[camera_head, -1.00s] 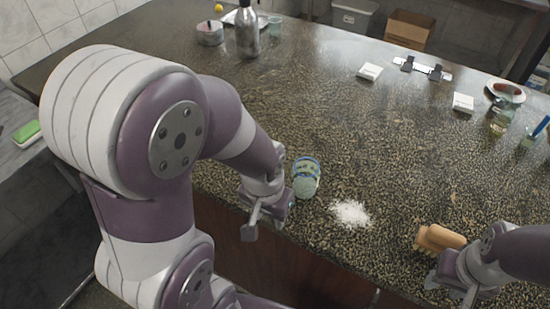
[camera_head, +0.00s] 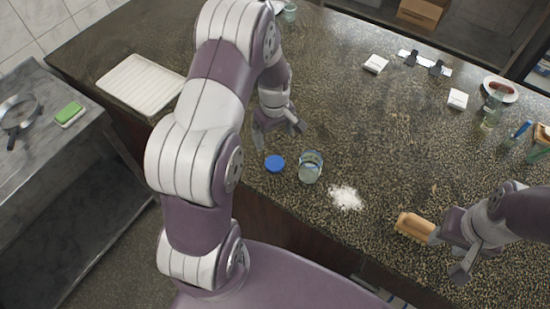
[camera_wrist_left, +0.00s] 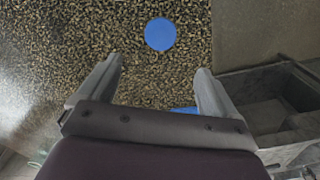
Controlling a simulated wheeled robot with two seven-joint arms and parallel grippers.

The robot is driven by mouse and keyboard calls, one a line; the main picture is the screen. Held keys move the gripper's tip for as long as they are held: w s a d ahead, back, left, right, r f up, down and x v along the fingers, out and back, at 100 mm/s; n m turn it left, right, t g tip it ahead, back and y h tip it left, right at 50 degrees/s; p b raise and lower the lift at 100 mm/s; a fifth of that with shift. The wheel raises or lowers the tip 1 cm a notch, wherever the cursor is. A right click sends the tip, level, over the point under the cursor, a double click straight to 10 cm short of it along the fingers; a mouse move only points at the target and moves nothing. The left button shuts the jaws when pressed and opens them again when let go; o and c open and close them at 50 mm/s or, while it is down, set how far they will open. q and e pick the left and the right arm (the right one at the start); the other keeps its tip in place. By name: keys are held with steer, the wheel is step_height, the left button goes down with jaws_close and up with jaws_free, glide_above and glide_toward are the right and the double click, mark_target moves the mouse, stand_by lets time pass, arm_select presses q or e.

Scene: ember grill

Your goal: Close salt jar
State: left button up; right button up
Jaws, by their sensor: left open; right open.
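The salt jar (camera_head: 310,168) is a glass jar with a blue rim, standing near the counter's front edge in the head view. Its mouth shows no lid on it. A round blue lid (camera_head: 274,163) lies flat on the counter just left of the jar, apart from it; it also shows in the left wrist view (camera_wrist_left: 160,34). My left gripper (camera_head: 279,132) is open and empty, behind and above the lid. In the wrist view the lid is ahead of the spread fingers. My right gripper (camera_head: 450,254) is open beside a tan wooden object (camera_head: 413,226).
A patch of spilled white salt (camera_head: 346,197) lies right of the jar. A white tray (camera_head: 140,84) is at the far left of the counter. Small white boxes (camera_head: 375,63) and a plate (camera_head: 500,90) are farther back. The middle of the counter is clear.

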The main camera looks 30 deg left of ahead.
arm_select(q)
steer(key=p, duration=0.3)
glide_above(275, 163)
step_height(275, 163, down, 7)
steer(key=shift+w+a+r, duration=0.15)
steer(key=shift+f, duration=0.35)
step_height(275, 163, down, 5)
steer(key=shift+r+p, duration=0.2)
steer(key=shift+p, duration=1.05)
steer(key=shift+f, duration=0.3)
steer(key=shift+s, duration=0.2)
